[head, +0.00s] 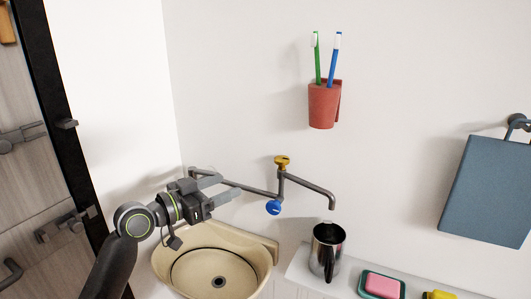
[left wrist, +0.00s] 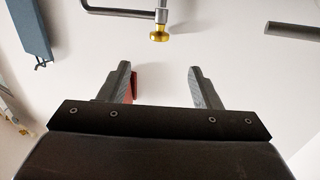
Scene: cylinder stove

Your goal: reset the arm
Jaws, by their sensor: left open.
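My left gripper (head: 222,188) is raised in front of the wall, above the beige sink and beside the left part of the faucet pipe. Its fingers point right. In the left wrist view the two fingers of the gripper (left wrist: 159,72) stand wide apart, with only pale wall between them. It is open and holds nothing. My left arm comes in from the lower left of the head view. My right gripper does not show in either view.
The faucet (head: 318,188) with yellow and blue knobs is close to my left gripper, over the beige sink (head: 263,244). A metal pitcher (head: 328,240) stands on the ledge at right. A red cup (head: 322,108) with two toothbrushes and a blue board (head: 488,190) hang on the wall.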

